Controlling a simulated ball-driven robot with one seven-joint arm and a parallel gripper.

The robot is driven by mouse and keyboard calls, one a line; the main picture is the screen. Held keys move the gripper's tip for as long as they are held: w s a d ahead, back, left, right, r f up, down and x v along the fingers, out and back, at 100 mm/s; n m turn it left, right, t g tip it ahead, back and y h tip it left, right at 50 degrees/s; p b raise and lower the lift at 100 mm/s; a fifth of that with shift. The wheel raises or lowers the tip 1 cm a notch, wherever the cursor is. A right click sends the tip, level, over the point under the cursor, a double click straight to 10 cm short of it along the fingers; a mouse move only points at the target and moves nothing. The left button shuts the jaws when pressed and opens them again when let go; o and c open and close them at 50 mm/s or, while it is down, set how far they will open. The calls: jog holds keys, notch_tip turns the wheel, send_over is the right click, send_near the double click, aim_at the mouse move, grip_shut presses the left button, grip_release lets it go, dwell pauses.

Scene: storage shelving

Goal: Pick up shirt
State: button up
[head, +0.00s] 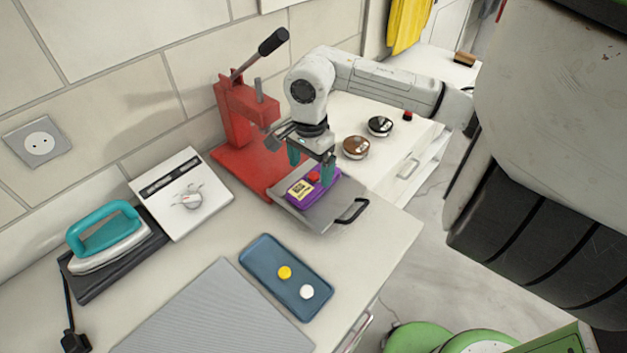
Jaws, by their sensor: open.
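A small purple folded piece (325,188), which looks like the shirt, lies on the grey plate (318,213) of a red press. It bears a yellow patch and a red spot. My gripper (311,166) points down over the shirt, with its two teal fingers apart, one at the back left and one at the right. The right fingertip overlaps the shirt's right part in the picture; I cannot tell whether it touches. Nothing is seen held between the fingers.
The red press (237,115) with its raised lever stands close left of my gripper. A dark handle (353,211) sticks out from the plate. A blue tray (262,267) with two discs, a teal iron (105,232) and a white control box (183,195) share the counter.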

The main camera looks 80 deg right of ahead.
aim_at(311, 177)
jog(key=shift+f+p, duration=0.5)
jog(key=shift+f, duration=2.2)
jog(key=c, duration=1.2)
